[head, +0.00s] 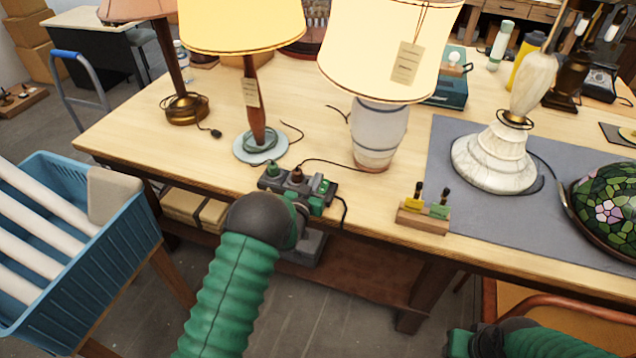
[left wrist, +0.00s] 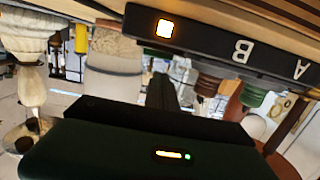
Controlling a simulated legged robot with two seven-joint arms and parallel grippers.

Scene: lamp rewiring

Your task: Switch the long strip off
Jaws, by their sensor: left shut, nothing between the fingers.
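The long strip (head: 278,183) lies at the front edge of the workbench with a green plug and a brown plug in it. In the left wrist view the dark strip (left wrist: 205,38) shows upside down with letters A and B, and its switch (left wrist: 165,28) glows. My left gripper (head: 316,197) is shut and empty, close by the switch end; its fingers (left wrist: 163,88) line up with the switch. I cannot tell whether they touch it. The wooden lamp (head: 257,110) and ceramic lamp (head: 378,135) have bright shades.
A small wooden block (head: 423,218) with yellow and green pieces stands right of the strip. A marble lamp base (head: 495,158) and a stained-glass shade (head: 608,210) rest on the grey mat (head: 445,150). A blue crate (head: 130,245) of white tubes stands at left.

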